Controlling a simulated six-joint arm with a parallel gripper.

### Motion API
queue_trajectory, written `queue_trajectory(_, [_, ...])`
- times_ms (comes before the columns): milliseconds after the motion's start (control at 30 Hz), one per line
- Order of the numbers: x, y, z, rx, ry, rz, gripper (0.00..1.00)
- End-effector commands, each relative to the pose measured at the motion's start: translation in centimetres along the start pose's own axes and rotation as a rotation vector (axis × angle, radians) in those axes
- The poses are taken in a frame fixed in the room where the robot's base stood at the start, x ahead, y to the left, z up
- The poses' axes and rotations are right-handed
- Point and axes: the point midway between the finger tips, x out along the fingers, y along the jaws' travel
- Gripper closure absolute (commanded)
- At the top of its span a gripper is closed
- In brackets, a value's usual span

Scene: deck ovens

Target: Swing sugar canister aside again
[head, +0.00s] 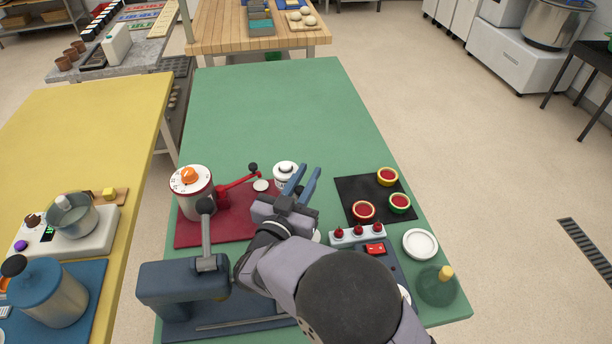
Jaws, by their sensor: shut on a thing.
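A black mat (357,186) with several red-filled cups lies right. A red-knobbed strip (357,236) is nearby. The green table (275,105) is clear beyond.

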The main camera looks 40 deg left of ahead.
Motion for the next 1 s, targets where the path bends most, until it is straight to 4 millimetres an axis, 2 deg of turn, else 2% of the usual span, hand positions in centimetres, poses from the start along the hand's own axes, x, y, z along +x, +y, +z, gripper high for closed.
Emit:
queue_trajectory(33, [0.0,0.0,-0.1,0.001,0.002,0.0,1.0])
queue_trajectory(67, [0.0,0.0,-0.1,0.001,0.003,0.0,0.75])
queue_trajectory(100, [0.0,0.0,-0.1,0.001,0.002,0.0,0.65])
queue_trajectory(133, [0.0,0.0,-0.1,0.001,0.002,0.0,0.63])
queue_trajectory(433, [0.0,0.0,-0.1,0.001,0.001,-0.001,0.63])
queue_trajectory(567, [0.0,0.0,-0.8,0.003,0.002,-0.001,0.63])
queue_trajectory(667, [0.0,0.0,-1.8,0.005,0.003,0.0,0.63])
queue_trajectory(1000, [0.0,0.0,-7.2,0.006,0.003,0.0,0.63])
